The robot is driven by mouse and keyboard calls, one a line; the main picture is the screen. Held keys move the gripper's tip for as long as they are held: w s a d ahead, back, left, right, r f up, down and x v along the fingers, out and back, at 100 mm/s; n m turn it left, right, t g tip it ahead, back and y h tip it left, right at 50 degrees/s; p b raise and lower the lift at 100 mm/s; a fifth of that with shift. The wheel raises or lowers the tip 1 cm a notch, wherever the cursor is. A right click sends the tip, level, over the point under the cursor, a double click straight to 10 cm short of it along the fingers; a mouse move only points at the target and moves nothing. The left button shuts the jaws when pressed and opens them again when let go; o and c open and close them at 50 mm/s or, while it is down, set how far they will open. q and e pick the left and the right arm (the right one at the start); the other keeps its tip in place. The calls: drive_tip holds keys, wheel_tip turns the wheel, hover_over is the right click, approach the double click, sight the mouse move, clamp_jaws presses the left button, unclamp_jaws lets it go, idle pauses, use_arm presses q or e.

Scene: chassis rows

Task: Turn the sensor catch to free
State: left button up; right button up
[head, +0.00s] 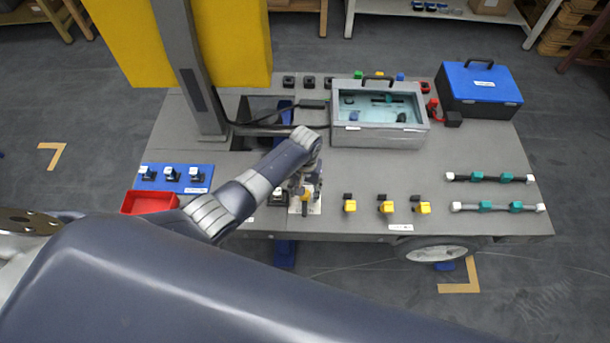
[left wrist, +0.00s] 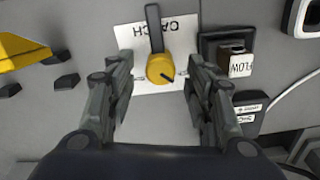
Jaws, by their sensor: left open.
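The sensor catch (left wrist: 160,68) has a round yellow hub and a dark grey lever. It sits on a white plate (left wrist: 127,36) marked CATCH, and the lever points to the top of the left wrist view. A small dark pointer on the hub faces lower right. Small marks on the plate beside the fingers are too small to read. In the head view the catch (head: 305,197) is partly hidden by my left gripper (head: 304,184). My left gripper (left wrist: 157,73) is open, one finger either side of the hub, with gaps. My right gripper is not in view.
A block labelled FLOW (left wrist: 234,62) stands close right of the catch in the wrist view. Yellow-and-black connectors (head: 385,206) stand along the front edge. A clear-lidded grey case (head: 378,139), a blue case (head: 480,88) and a red tray (head: 150,202) are on the bench.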

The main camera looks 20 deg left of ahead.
use_arm(q)
wheel_tip(320, 180, up, 9)
idle(0.4)
idle(0.4)
